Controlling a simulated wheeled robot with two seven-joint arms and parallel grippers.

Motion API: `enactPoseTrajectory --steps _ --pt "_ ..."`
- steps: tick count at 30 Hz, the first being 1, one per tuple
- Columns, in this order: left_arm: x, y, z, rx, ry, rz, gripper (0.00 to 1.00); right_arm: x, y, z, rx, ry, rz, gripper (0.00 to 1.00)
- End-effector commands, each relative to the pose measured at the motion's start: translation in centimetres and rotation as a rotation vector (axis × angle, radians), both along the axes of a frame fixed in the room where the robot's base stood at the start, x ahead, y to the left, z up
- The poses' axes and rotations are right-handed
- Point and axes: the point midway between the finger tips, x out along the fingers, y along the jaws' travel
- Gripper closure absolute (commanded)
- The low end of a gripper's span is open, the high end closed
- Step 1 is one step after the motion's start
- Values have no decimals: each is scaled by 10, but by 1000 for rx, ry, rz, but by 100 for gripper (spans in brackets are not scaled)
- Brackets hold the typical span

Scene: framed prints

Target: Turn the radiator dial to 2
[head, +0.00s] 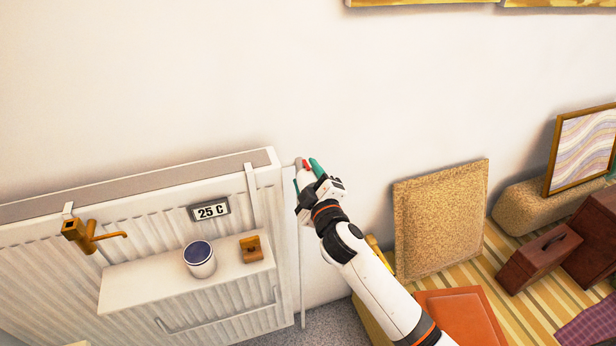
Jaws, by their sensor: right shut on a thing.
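The white radiator (175,225) stands against the wall at the left. The white radiator dial (305,178) is at its upper right end, on the pipe, with a red patch on top. My right gripper (308,172) is at the dial, with green-tipped fingers on either side of it, shut on it. The dial's numbers are too small and too covered to read. My left gripper is not in view.
A display reading 25 C (209,210) is on the radiator. A shelf (140,284) on its front holds a white cup (199,262) and a small wooden block (251,248). A brass tap-like thing (88,236) hangs at left. A cork board (440,218) and brown cases (538,257) stand at right.

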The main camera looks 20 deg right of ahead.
Motion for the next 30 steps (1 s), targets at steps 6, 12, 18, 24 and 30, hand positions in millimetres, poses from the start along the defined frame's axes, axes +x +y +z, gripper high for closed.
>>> enactPoseTrajectory --steps 6,12,18,24,30 --pt "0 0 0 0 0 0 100 0 0 0 1 0 1 39" --pt "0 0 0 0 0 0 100 0 0 0 2 1 1 27" --pt "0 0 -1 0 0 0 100 -3 0 -1 2 1 1 27" --pt "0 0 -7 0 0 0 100 -30 -1 -3 2 1 2 27" --pt "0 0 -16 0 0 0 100 -74 -2 -4 3 2 1 27"
